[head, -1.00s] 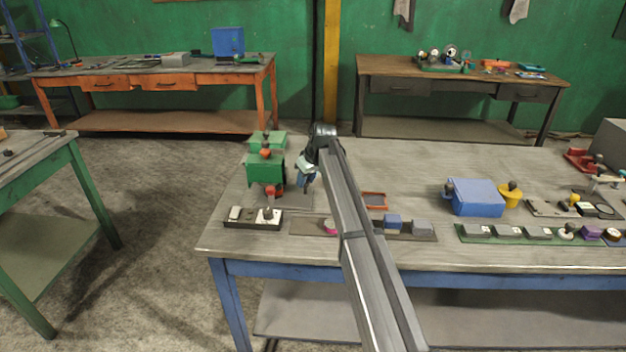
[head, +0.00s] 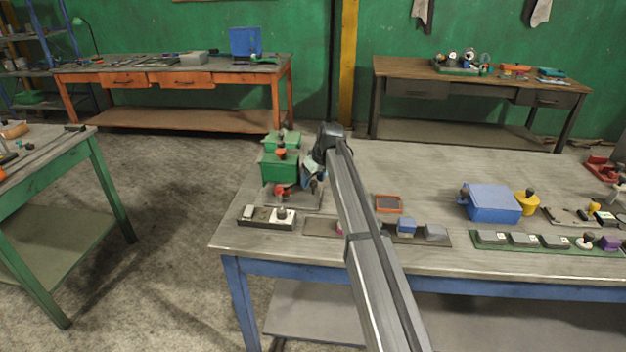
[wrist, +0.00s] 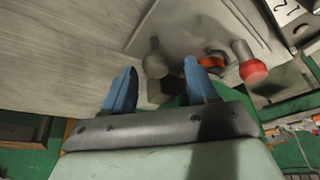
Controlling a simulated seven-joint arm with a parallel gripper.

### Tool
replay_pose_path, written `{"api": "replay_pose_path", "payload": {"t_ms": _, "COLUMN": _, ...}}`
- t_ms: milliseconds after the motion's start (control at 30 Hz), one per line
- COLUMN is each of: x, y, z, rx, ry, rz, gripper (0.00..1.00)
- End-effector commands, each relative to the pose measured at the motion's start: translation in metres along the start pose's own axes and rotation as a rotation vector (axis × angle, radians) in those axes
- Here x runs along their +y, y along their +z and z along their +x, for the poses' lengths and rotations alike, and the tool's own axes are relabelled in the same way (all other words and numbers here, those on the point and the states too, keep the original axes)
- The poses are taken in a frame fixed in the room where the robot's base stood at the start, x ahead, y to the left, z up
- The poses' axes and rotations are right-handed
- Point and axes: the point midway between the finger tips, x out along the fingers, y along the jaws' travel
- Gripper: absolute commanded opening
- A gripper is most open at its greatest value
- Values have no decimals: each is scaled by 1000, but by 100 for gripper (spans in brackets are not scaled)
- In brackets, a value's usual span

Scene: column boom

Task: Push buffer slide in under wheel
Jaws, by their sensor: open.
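The green machine (head: 278,168) stands on a grey base plate at the left end of the table. A red-tipped knob (head: 281,190) is at its front; it also shows in the wrist view (wrist: 252,71). My gripper (head: 311,170) is just right of the machine, partly hidden by my arm. In the wrist view its blue fingers (wrist: 161,66) are open. A grey round knob (wrist: 155,60) on a dark block shows between the fingertips; I cannot tell whether they touch it. An orange ring (wrist: 214,60), perhaps the wheel, is right of the fingers. I cannot clearly identify the buffer slide.
A dark tray (head: 266,223) with light tiles and a knob lies in front of the machine. Further right are an orange-rimmed tray (head: 388,203), a blue box (head: 491,205) and a yellow pot (head: 527,202). The table behind my arm is clear.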

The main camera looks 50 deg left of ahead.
Motion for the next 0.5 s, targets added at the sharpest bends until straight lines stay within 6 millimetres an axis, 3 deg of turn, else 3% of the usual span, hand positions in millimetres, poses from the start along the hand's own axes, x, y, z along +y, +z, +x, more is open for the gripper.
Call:
{"api": "replay_pose_path", "payload": {"t_ms": 167, "x": 0, "y": 0, "z": -20, "rx": 2, "ry": 1, "rz": 0, "gripper": 58}}
{"api": "replay_pose_path", "payload": {"t_ms": 500, "x": 0, "y": 0, "z": -86, "rx": 2, "ry": 1, "rz": 0, "gripper": 58}}
